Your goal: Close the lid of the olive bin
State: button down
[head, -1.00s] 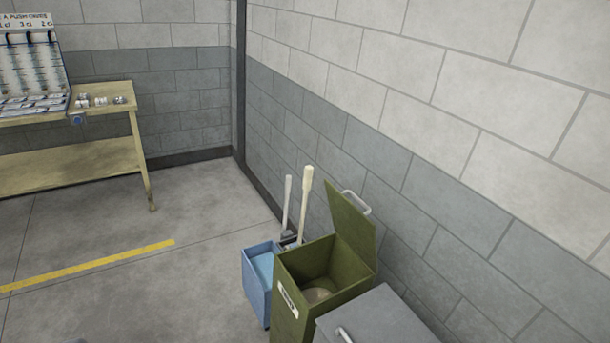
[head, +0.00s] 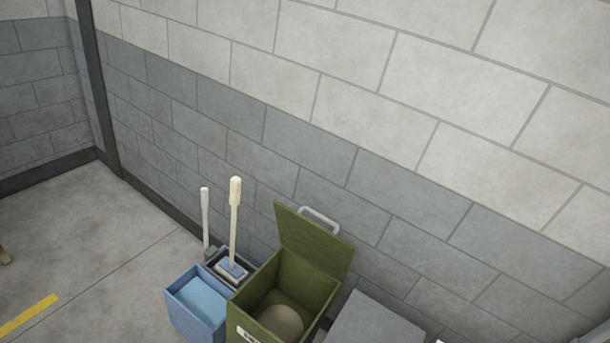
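The olive bin (head: 325,300) stands near the block wall at the bottom middle of the head view. Its lid (head: 308,245) is open, raised and tilted back toward the wall. A light grey handle (head: 319,219) is on the lid's upper edge. A rounded tan heap (head: 282,322) shows inside the bin. A partly cut-off white label is on its front. The bin's lower part is outside the view. My gripper is not in view.
A blue box (head: 197,303) stands left of the bin. Behind it, a dark holder has two upright handles, one cream (head: 234,215) and one grey (head: 205,217). A grey box top (head: 372,322) is close at the bin's right. Open floor (head: 95,235) lies left.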

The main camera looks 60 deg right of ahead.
aim_at(322, 248)
jog(key=z, duration=0.35)
jog(key=i, duration=1.2)
jog(key=z, duration=0.45)
